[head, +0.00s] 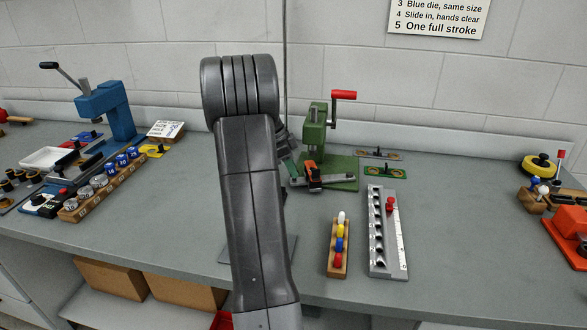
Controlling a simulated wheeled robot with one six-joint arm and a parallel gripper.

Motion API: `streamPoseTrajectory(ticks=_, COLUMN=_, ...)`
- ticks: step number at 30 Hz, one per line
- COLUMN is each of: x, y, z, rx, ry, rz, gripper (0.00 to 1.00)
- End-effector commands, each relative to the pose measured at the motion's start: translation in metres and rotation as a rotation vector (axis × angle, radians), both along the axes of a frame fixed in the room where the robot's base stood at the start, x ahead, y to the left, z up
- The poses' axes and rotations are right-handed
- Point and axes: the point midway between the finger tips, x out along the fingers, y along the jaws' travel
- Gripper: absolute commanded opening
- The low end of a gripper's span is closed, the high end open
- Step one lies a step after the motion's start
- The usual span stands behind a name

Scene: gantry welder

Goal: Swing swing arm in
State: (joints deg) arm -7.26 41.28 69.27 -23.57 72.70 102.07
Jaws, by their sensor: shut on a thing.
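A green press (318,125) with a red-handled lever (343,95) stands on the bench, right of my arm. Its green base (343,178) carries a low grey swing arm (330,183) with an orange and black block (313,172) on it. My gripper (291,160) shows only in part, dark, at the swing arm's left end. My own forearm hides most of it. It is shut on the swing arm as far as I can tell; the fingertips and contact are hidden.
A wooden rack of coloured pegs (338,262) and a grey slotted rail (377,235) stand in front of the press. Small plates (385,170) lie right of it. A blue press (108,105) and dies are at left, an orange device (570,228) at right.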

Motion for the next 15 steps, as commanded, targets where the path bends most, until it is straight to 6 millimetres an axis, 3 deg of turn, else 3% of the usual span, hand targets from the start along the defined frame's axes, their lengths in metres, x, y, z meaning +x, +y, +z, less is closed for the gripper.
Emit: streamPoseTrajectory(ticks=15, x=0.045, y=-0.003, z=0.002, rx=-0.001, ry=0.000, rz=-0.238, gripper=0.00)
